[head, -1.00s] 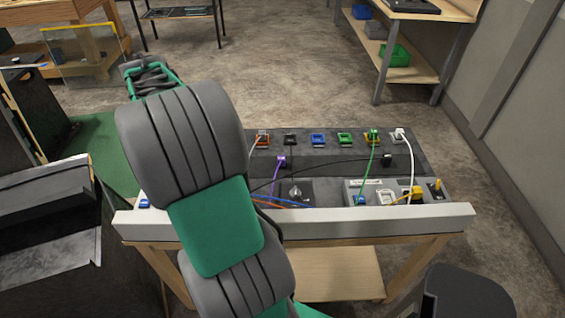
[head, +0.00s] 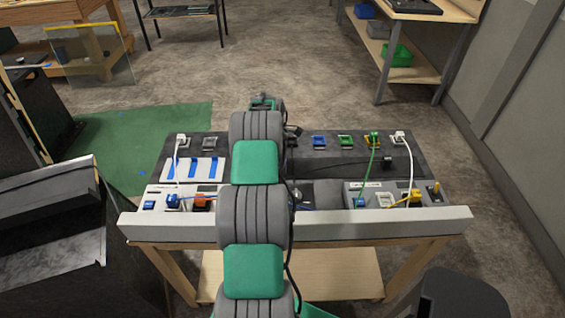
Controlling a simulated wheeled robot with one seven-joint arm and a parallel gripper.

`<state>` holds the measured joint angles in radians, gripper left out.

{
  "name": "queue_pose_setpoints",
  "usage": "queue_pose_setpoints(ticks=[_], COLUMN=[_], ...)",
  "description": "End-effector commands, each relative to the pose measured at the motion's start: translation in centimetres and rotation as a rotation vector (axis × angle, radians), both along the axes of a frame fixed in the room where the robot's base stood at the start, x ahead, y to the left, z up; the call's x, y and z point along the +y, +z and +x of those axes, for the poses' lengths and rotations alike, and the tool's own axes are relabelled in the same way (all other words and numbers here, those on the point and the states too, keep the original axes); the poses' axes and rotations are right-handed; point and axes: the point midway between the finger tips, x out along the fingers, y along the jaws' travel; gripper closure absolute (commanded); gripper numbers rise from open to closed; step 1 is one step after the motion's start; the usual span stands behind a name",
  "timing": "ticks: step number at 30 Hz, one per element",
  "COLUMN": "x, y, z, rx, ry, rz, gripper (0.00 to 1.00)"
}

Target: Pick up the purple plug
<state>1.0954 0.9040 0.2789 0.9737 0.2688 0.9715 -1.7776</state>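The purple plug does not show now; my arm stands upright in front of the middle of the console (head: 342,228) and covers the spot where it was. My gripper is not visible either; it is hidden behind the arm or too small to make out. I cannot tell how the gripper lies relative to the plug.
The console's back row holds a blue socket (head: 319,142), a green socket (head: 345,142), a yellow-green plug (head: 374,140) and a white plug (head: 398,136). A black plug (head: 387,162) sits below them. Cables cross the panel.

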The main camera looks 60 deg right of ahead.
Motion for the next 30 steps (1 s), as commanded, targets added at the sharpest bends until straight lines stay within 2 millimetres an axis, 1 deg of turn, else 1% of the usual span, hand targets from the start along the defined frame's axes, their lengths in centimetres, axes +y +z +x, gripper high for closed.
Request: queue_pose_setpoints(ticks=[5,24,25,30], x=[-0.03,-0.01,-0.01,-0.01], y=[-0.09,-0.03,-0.03,0.00], z=[0.01,0.05,0.05,0.06], rx=[0.000,0.000,0.000,0.000], ry=[0.000,0.000,0.000,0.000], rz=[-0.001,-0.001,-0.001,-0.001], gripper=[0.47,0.99,1.00,1.00])
